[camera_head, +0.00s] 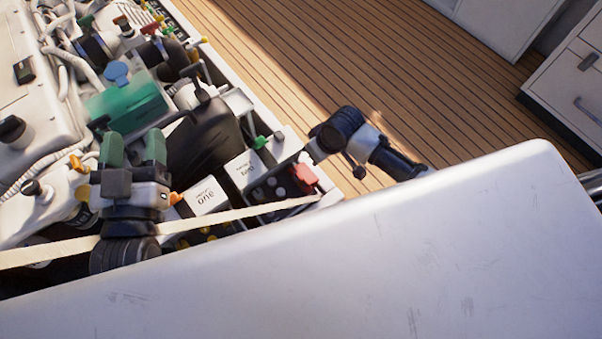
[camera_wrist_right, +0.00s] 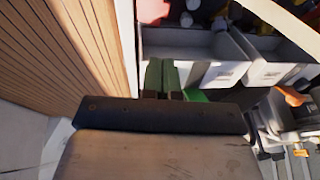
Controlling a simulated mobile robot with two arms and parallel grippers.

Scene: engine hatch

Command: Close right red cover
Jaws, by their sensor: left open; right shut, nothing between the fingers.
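A red cover (camera_head: 305,174) shows at the right end of a dark panel with pale round parts, by the near edge of the engine bay. I cannot tell whether it is raised or down, or separate a left one from a right one. Red also shows at the top edge in the right wrist view (camera_wrist_right: 152,11). My right gripper (camera_wrist_right: 162,66) is shut and empty, its green fingertips together, below the red part in that view. My left gripper (camera_head: 133,148) is open and empty over the left of the bay, away from the red cover.
A white hatch lid (camera_head: 400,260) fills the front. A pale strap (camera_head: 240,213) crosses the bay. White labelled boxes (camera_head: 208,197) stand left of the panel. Engine parts and hoses crowd the bay. The plank floor (camera_head: 400,90) beyond is clear.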

